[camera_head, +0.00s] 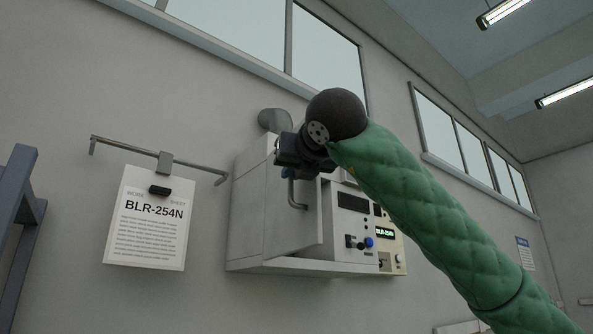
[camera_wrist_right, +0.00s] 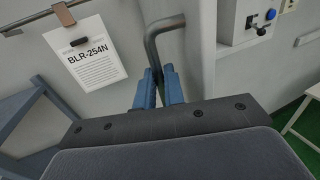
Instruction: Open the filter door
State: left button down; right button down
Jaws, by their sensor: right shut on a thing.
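The filter door (camera_head: 308,228) is a plain light grey panel on the wall-mounted cabinet (camera_head: 250,215). It appears to stand partly open, its lower edge angled out from the cabinet. Its bent grey metal handle (camera_head: 292,193) also shows in the right wrist view (camera_wrist_right: 153,42). My right gripper (camera_head: 290,167) is at the top of the handle, partly hidden by its own wrist. In the right wrist view its blue fingers (camera_wrist_right: 159,88) are shut around the handle bar. The left gripper is not in view.
A control panel (camera_head: 353,222) with a blue knob and a green "BLR-254N" display lies right of the door. A work sheet (camera_head: 150,225) hangs from a wall rail (camera_head: 195,165) at left. A blue-grey frame (camera_head: 18,205) stands at the far left.

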jog(key=shift+r, duration=0.15)
jog(key=c, duration=1.5)
grip_release()
jog(key=shift+w, duration=0.15)
jog(key=b+v, duration=0.1)
jog(key=v, duration=0.6)
jog(key=shift+s+d, duration=0.15)
jog(key=shift+s, duration=0.25)
jog(key=shift+f, duration=0.2)
